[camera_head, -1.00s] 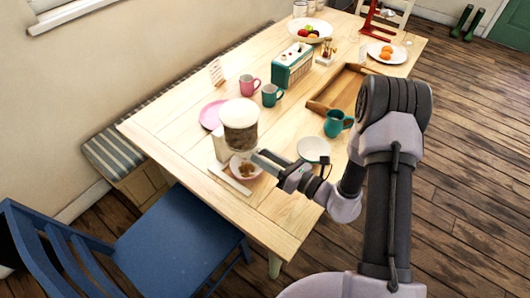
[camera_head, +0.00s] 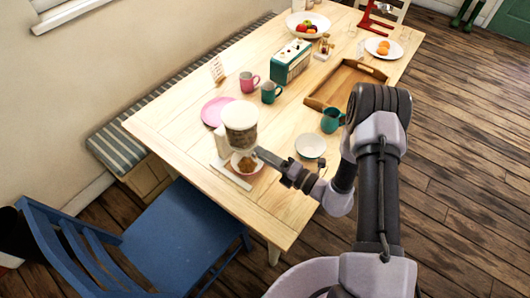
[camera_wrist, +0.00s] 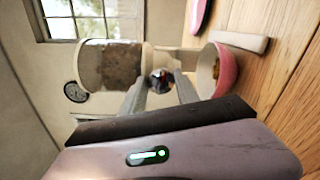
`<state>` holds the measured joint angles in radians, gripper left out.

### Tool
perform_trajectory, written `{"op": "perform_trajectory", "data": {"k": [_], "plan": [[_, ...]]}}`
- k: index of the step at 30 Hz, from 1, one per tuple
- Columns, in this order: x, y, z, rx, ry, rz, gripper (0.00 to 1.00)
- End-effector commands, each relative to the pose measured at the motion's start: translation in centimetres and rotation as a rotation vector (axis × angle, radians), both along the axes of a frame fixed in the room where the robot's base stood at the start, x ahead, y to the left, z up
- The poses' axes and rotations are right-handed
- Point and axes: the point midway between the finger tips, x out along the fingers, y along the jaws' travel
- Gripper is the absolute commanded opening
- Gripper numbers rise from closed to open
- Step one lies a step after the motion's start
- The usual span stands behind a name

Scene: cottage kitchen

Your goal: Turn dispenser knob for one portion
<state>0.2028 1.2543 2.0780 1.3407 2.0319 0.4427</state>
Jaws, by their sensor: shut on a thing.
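The dispenser (camera_head: 239,118) stands near the table's front left corner, with a white lid and a clear body holding brown food. It also shows in the wrist view (camera_wrist: 110,66), lying sideways in the picture. My gripper (camera_head: 259,153) is at its front side. In the wrist view my fingers (camera_wrist: 160,88) are shut on the dispenser's dark round knob (camera_wrist: 161,79), which is partly hidden between them. A bowl, pink outside in the wrist view (camera_wrist: 229,72), sits below the outlet. In the head view the bowl (camera_head: 246,163) holds some brown food.
A pink plate (camera_head: 215,110), two mugs (camera_head: 249,82) (camera_head: 271,92), a radio (camera_head: 291,62) and a wooden tray (camera_head: 325,103) are farther back. A blue chair (camera_head: 170,240) stands at the front left.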

Motion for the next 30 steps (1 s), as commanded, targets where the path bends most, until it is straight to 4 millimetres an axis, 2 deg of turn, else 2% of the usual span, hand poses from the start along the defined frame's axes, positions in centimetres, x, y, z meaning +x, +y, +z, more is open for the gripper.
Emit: {"op": "perform_trajectory", "data": {"k": [9,25,26,29,30], "plan": [[-0.04,0.01,-0.04,0.065,0.086,0.001,0.00],[-0.04,0.01,-0.12,0.078,0.103,0.001,0.00],[-0.04,0.01,-0.12,0.078,0.103,0.001,0.39],[-0.04,0.00,-0.10,0.078,0.103,0.001,0.59],[-0.03,0.00,-0.09,0.078,0.103,0.001,0.59]]}}
